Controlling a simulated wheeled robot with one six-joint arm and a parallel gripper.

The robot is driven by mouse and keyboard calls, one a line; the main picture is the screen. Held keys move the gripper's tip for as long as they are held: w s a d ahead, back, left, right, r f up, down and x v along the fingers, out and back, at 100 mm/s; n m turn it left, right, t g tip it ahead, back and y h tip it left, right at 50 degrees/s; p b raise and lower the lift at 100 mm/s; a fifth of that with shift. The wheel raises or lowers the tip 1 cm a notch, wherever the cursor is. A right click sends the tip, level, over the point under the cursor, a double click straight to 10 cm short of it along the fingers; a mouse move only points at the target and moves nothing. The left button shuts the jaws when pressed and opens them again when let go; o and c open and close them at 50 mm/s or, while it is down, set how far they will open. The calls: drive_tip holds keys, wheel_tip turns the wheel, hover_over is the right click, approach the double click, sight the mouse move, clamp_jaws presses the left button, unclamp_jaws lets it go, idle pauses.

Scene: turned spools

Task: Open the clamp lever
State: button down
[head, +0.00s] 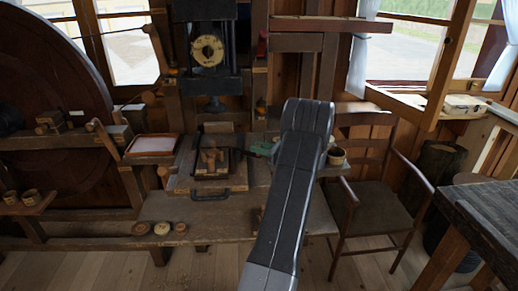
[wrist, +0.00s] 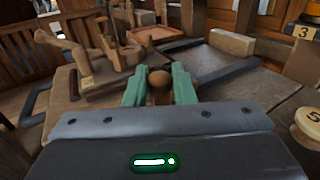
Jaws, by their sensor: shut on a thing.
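My gripper (wrist: 158,88) has green fingers, closed on both sides of a round brown wooden knob (wrist: 158,80). The knob looks like the end of the clamp lever; the rest of the lever is mostly hidden. In the head view my gripper (head: 262,148) is at the right side of the wooden clamp fixture (head: 211,158) on the bench, partly behind my arm. The knob cannot be made out there. In the wrist view the fixture's wooden pegs and arms (wrist: 82,55) stand just beyond and left of my fingers.
A small cup (head: 336,156) stands right of my arm. A chair (head: 375,195) and a dark table (head: 485,205) are at right.

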drive_tip(key=shift+d, duration=0.1)
idle(0.6)
drive_tip(key=c, duration=1.3)
unclamp_jaws()
drive_tip(key=shift+o, duration=0.2)
drive_tip(key=b+v, duration=0.2)
drive_tip(key=v, duration=1.2)
drive_tip(key=shift+b, duration=0.35)
